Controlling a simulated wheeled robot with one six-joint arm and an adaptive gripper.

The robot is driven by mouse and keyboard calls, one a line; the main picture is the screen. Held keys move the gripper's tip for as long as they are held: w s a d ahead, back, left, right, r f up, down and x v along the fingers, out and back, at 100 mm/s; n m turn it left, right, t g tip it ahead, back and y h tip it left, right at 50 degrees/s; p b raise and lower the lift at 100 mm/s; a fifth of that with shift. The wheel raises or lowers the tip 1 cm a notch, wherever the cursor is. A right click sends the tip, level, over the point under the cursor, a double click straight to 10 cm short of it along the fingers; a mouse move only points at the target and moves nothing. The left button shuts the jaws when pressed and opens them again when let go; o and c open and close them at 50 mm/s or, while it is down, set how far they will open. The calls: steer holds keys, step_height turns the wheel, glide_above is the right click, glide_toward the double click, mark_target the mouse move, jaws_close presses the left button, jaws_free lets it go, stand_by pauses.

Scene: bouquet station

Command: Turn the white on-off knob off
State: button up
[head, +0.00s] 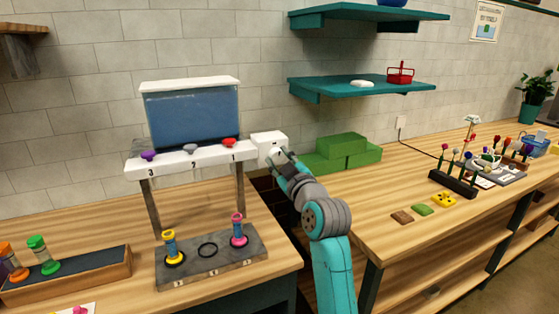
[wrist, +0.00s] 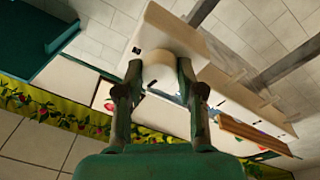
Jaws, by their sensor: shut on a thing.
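The white on-off knob (wrist: 159,72) is round and sits on the face of a white box (head: 266,138) at the right end of the dispenser. In the wrist view the two fingers of my gripper (wrist: 161,88) stand on either side of the knob and are shut on it. In the head view my gripper (head: 279,160) reaches up to the front of the box and hides most of the knob. The white box also shows in the wrist view (wrist: 163,32). I cannot read the knob's setting.
The dispenser's blue water tank (head: 193,115) stands left of the box, above purple, grey and red valves. A grey tray (head: 208,264) with vials stands below. Green blocks (head: 342,147) lie behind my arm on the right bench. A teal shelf (head: 360,86) hangs above.

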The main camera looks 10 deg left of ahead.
steer(key=shift+n, duration=1.3)
steer(key=o, duration=1.1)
steer(key=shift+o, duration=0.2)
steer(key=v, duration=1.2)
steer(key=shift+d, duration=0.15)
